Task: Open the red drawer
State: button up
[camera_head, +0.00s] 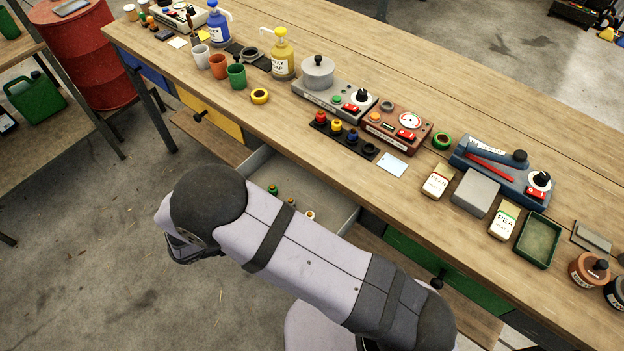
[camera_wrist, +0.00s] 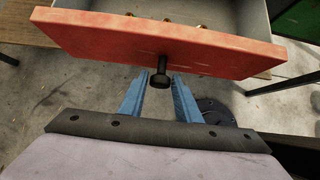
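The red drawer's front panel (camera_wrist: 110,40) spans the upper part of the wrist view, with a black knob (camera_wrist: 160,80) at its lower middle. In the head view the drawer stands pulled out from under the bench; its grey interior (camera_head: 318,192) shows, while its red front is hidden behind my arm. My gripper (camera_wrist: 161,80) has its two blue fingers apart, one on each side of the knob, with a small gap beside it. In the head view my gripper is mostly hidden by my arm.
Small items (camera_head: 290,202) lie in the drawer. A yellow drawer (camera_head: 210,117) is to its left and a green drawer (camera_head: 420,262) to its right, both with black knobs. The wooden bench top (camera_head: 235,125) above carries bottles, cups and devices. The concrete floor (camera_head: 90,270) in front is clear.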

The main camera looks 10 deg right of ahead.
jog(key=o, duration=1.4)
jog(key=shift+r, duration=0.1)
jog(key=shift+p+v, duration=2.2)
jog(key=shift+v, duration=1.2)
jog(key=w+d+r+m+g, duration=0.25)
jog(key=d+r+m, duration=0.4)
jog(key=d, duration=0.35)
jog(key=shift+s+d+r+m+g+y, duration=0.5)
jog(key=shift+s+d+r+m+y, duration=0.75)
jog(key=shift+d+m, duration=1.9)
jog(key=shift+s+d+r+m+g+y, duration=0.6)
jog(key=shift+s+d+r+m, duration=1.2)
jog(key=shift+d+m, duration=1.4)
jog(key=shift+s+d+r+m+g+y, duration=0.45)
jog(key=shift+s+d+r+m+y, duration=0.5)
jog(key=shift+s+d+r+m, duration=2)
jog(key=shift+m, duration=0.95)
jog(key=w+f, duration=0.1)
jog(key=w+a+f, duration=0.1)
jog(key=f, duration=0.1)
jog(key=shift+w+a, duration=0.1)
jog(key=shift+w, duration=0.25)
